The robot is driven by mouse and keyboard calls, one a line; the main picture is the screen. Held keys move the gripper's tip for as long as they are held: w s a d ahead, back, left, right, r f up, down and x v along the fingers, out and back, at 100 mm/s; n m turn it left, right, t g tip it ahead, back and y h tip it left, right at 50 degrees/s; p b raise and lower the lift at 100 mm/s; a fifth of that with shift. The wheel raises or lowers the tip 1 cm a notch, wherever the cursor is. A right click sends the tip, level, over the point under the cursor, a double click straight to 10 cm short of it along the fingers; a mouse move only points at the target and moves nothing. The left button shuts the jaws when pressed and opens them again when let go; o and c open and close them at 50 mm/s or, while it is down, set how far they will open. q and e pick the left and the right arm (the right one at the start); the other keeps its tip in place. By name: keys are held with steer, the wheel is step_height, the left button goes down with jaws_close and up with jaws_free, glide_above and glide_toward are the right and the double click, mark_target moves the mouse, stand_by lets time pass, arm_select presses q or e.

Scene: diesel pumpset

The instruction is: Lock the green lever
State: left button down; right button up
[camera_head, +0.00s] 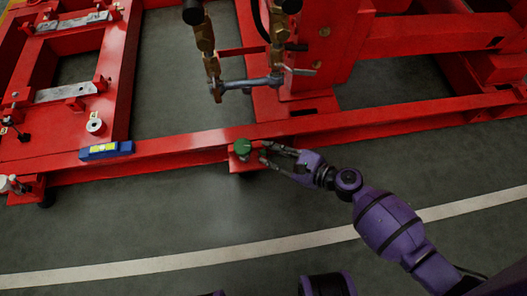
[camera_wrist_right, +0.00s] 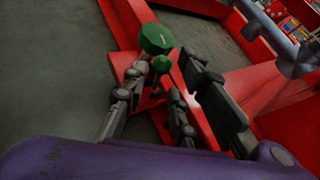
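The green lever (camera_head: 242,146) sits on a small red bracket at the front edge of the red frame. In the right wrist view it shows as a round green head (camera_wrist_right: 156,39) with a smaller green part (camera_wrist_right: 161,64) nearer me. My right gripper (camera_head: 267,153) is just right of the lever in the head view, fingers toward it. In the right wrist view its fingers (camera_wrist_right: 160,100) are spread apart, with the smaller green part near the gap between them. I cannot tell whether a finger touches it. My left gripper is not in view.
The red frame (camera_head: 190,149) runs across the view. A blue and yellow level (camera_head: 106,151) lies on it to the left. Brass fittings with a grey bar (camera_head: 247,83) hang above and behind the lever. The grey floor with a white line (camera_head: 180,259) is clear in front.

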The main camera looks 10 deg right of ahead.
mark_target(264, 153)
steer(key=shift+b+x, duration=0.5)
steer(key=shift+x, duration=1.05)
steer(key=shift+c, duration=0.4)
jaws_close()
